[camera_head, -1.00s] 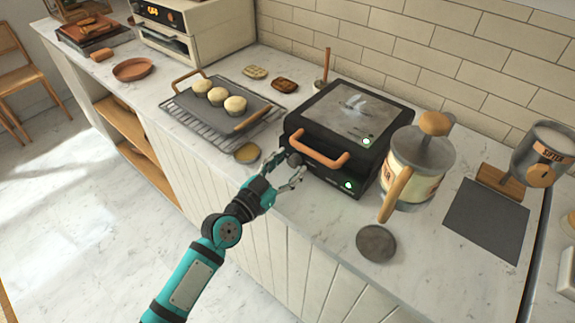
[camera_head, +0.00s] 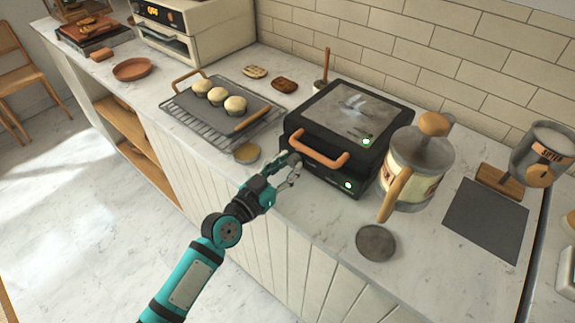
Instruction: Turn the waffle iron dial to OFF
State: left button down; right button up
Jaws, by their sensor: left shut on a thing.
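The black waffle iron (camera_head: 350,112) stands closed on the counter, with an orange-brown handle (camera_head: 317,156) across its front. A light on its lid and another low on its front (camera_head: 348,185) show green-white. The dark round dial (camera_head: 294,159) is at the left end of the front face. My left gripper (camera_head: 288,168) is at this corner, its fingers shut on the dial. The fingers partly hide the dial, and I cannot read its marking. My right gripper is not in view.
A cooling rack (camera_head: 190,112) with a tray of muffins stands left of the iron, and a small round lid (camera_head: 247,153) lies near the gripper. A large canister (camera_head: 418,160) stands close on the right. The counter's front edge runs beneath my arm.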

pick_arm(q)
jog(key=n, duration=0.5)
jog(key=shift+p, duration=0.4)
jog(key=shift+n, duration=0.3)
jog(key=c, duration=1)
grip_release()
jog(key=shift+c, duration=0.2)
jog(key=shift+a, duration=0.1)
jog(key=v, duration=1.2)
jog(key=shift+r, duration=0.15)
